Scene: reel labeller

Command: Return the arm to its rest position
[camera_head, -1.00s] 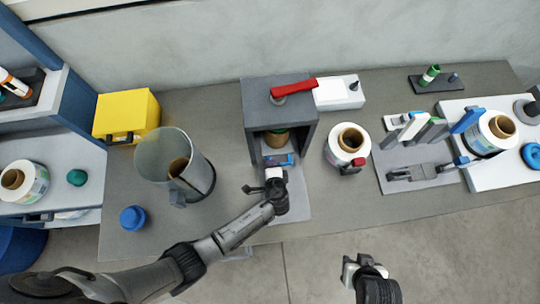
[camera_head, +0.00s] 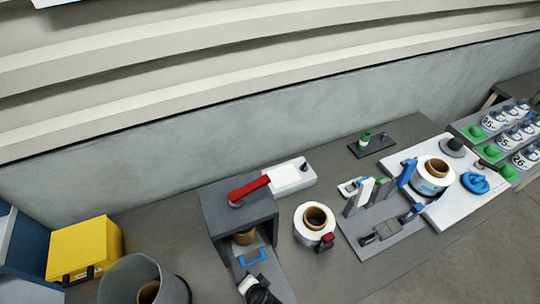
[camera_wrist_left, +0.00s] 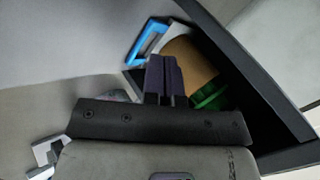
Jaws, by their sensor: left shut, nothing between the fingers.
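My left gripper (camera_head: 248,284) is at the bottom edge of the head view, in front of the open grey box (camera_head: 240,212). Its dark fingers (camera_wrist_left: 165,78) are together and empty in the left wrist view. Beyond them are a brown roll core (camera_wrist_left: 188,64), a blue handle (camera_wrist_left: 148,42) and a green part (camera_wrist_left: 212,97) inside the dark housing. The blue handle also shows in the head view (camera_head: 252,257), just ahead of the gripper. Most of my left arm is cut off below the frame. My right gripper is not in view.
A red lever (camera_head: 250,188) tops the box. A white label roll (camera_head: 314,224) stands to its right, then a grey fixture plate (camera_head: 383,246) and a white board (camera_head: 440,212) with another roll. A metal bin (camera_head: 128,280) and yellow box (camera_head: 85,250) stand left.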

